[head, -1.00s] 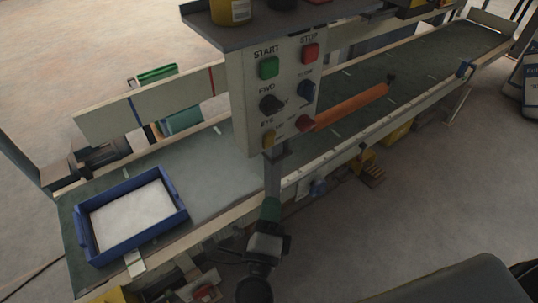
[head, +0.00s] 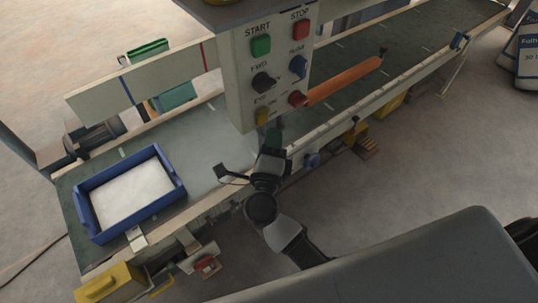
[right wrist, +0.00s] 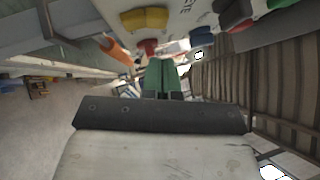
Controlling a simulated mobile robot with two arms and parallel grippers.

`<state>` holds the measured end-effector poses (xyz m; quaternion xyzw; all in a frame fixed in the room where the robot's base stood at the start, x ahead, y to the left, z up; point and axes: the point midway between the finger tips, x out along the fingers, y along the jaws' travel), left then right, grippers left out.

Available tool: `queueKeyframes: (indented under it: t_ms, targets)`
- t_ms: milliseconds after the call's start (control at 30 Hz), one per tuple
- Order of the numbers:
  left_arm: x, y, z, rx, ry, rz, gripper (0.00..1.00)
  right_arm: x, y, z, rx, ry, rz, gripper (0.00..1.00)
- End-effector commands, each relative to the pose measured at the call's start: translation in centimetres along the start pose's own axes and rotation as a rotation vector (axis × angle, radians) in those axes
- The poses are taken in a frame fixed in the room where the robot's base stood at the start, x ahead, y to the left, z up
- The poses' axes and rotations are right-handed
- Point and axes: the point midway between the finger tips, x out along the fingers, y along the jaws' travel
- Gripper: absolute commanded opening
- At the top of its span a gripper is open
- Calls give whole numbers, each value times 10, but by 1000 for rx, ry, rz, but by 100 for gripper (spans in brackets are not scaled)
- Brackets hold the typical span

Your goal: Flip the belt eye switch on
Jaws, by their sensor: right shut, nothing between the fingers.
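The white control panel (head: 238,88) stands over the near side of the belt. Its yellow switch (head: 262,116), under the small EYE lettering, is at the lower left; which way it is set is too small to tell. My right gripper (head: 273,136) is shut and empty, its green fingers close by the panel's lower edge, just below and right of the yellow switch. In the right wrist view the green fingers (right wrist: 164,74) are together, and the yellow switch (right wrist: 145,19) is beyond them to the upper left, apart from them. My left gripper is out of view.
The panel also has a green START button (head: 261,45), a red STOP button (head: 301,30), a black knob (head: 264,82), a blue knob (head: 298,67) and a red switch (head: 298,98). An orange bar (head: 345,80) sticks out rightward. A blue tray (head: 178,190) sits on the belt.

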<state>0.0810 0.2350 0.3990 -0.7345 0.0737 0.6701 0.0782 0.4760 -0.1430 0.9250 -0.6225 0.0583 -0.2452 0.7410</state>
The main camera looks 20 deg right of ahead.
Motion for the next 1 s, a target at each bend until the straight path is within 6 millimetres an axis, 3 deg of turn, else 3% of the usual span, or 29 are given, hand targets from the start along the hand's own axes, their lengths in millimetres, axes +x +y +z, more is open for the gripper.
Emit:
queueKeyframes:
  t_ms: [100,300,700,900,1000]
  targets:
    - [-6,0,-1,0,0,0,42,14,-2,16,1,-2,-1,0]
    - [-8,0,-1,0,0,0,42,24,0,27,0,0,1,0]
    - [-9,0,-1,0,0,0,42,25,0,28,-1,0,2,0]
    - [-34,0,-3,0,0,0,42,30,-8,34,-40,1,42,0]
    - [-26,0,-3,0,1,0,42,28,-1,32,-40,0,39,0]
